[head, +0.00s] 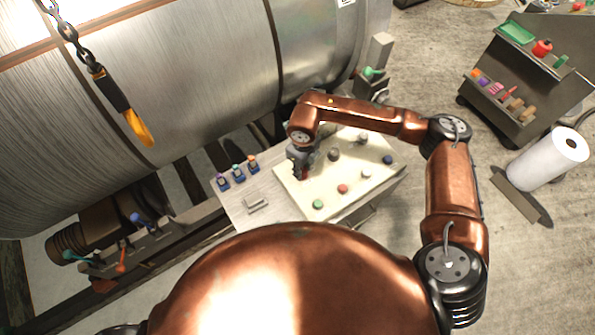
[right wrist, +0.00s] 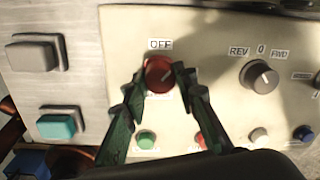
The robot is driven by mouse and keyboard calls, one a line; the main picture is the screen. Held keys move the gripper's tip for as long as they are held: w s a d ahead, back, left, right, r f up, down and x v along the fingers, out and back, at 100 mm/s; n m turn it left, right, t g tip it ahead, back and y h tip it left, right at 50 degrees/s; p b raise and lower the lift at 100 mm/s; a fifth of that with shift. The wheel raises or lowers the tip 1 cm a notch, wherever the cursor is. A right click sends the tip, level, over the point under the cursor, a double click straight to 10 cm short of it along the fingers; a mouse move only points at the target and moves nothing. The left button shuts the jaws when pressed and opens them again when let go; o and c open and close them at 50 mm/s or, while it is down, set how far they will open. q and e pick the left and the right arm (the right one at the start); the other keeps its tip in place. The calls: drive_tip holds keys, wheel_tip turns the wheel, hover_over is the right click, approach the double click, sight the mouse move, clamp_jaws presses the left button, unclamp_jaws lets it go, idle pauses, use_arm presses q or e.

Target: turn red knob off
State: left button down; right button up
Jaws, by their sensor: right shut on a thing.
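The red knob (right wrist: 159,73) sits on a cream control panel (right wrist: 208,30), just below a label reading OFF (right wrist: 160,44). My right gripper (right wrist: 160,80) is shut on the red knob, with one green finger on each side of it. In the head view my right gripper (head: 302,168) reaches down to the left part of the panel (head: 290,197), and the knob is mostly hidden there. Which way the knob's pointer faces is hard to tell. My left gripper is not in view.
A grey knob (right wrist: 259,76) marked REV, 0, FWD is right of the red knob. Green (right wrist: 146,139), white (right wrist: 259,137) and blue (right wrist: 304,133) buttons sit below. A hook (head: 135,127) hangs at left.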

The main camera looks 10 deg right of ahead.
drive_tip(key=n+b, duration=0.2)
drive_tip(key=n, duration=0.1)
drive_tip(key=n+b, duration=0.1)
drive_tip(key=b, duration=0.1)
drive_tip(key=shift+f+n, duration=0.25)
drive_tip(key=shift+n, duration=0.05)
drive_tip(key=shift+r+n+b, duration=0.15)
drive_tip(key=shift+n+b, duration=1.1)
drive_tip(key=shift+n, duration=0.35)
drive_tip(key=shift+a, duration=0.1)
drive_tip(key=o, duration=1.1)
drive_tip(key=shift+o, duration=0.3)
drive_tip(key=shift+r, duration=0.1)
